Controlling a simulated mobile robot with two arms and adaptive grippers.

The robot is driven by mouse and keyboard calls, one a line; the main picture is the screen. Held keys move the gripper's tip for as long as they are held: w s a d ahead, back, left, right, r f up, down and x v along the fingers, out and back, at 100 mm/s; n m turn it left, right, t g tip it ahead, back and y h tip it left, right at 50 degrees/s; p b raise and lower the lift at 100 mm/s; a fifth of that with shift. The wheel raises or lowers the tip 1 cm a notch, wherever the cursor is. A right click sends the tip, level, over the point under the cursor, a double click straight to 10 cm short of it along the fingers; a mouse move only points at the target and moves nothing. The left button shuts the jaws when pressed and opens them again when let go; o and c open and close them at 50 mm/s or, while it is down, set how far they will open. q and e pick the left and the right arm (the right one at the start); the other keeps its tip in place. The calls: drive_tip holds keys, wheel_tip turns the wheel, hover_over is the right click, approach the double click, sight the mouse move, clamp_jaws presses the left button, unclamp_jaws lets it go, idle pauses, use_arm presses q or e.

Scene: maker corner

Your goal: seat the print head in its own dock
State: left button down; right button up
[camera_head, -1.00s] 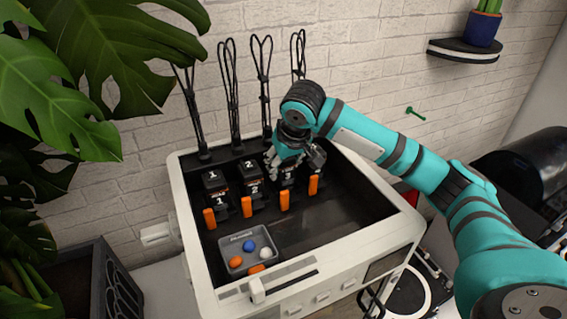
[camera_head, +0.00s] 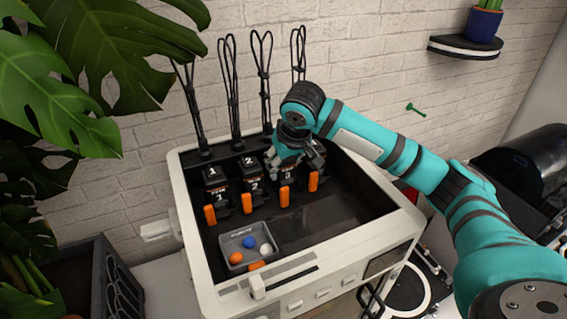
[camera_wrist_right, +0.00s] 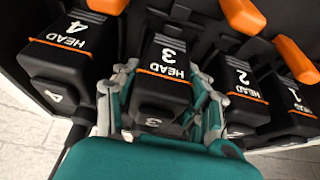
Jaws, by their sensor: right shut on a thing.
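My right gripper (camera_head: 290,162) is over the third place from the left in the row of docks. In the right wrist view its fingers (camera_wrist_right: 162,100) are shut on print head 3 (camera_wrist_right: 165,70), a black block with an orange line and white lettering. Print head 3 looks upright and in line with its neighbours. The gripper covers part of it in the head view, and its underside is hidden, so I cannot tell how deep it sits. An orange lever (camera_head: 284,196) shows in front of it. My left gripper is not in view.
Print heads 1 (camera_head: 215,178) and 2 (camera_head: 250,168) stand to the left, and print head 4 (camera_wrist_right: 72,58) stands close on the other side. A grey tray (camera_head: 268,231) with small balls lies inside the white-rimmed machine (camera_head: 350,248). The machine's floor is clear at right.

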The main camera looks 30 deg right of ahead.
drive_tip(key=o, duration=1.4)
drive_tip(key=v, duration=1.2)
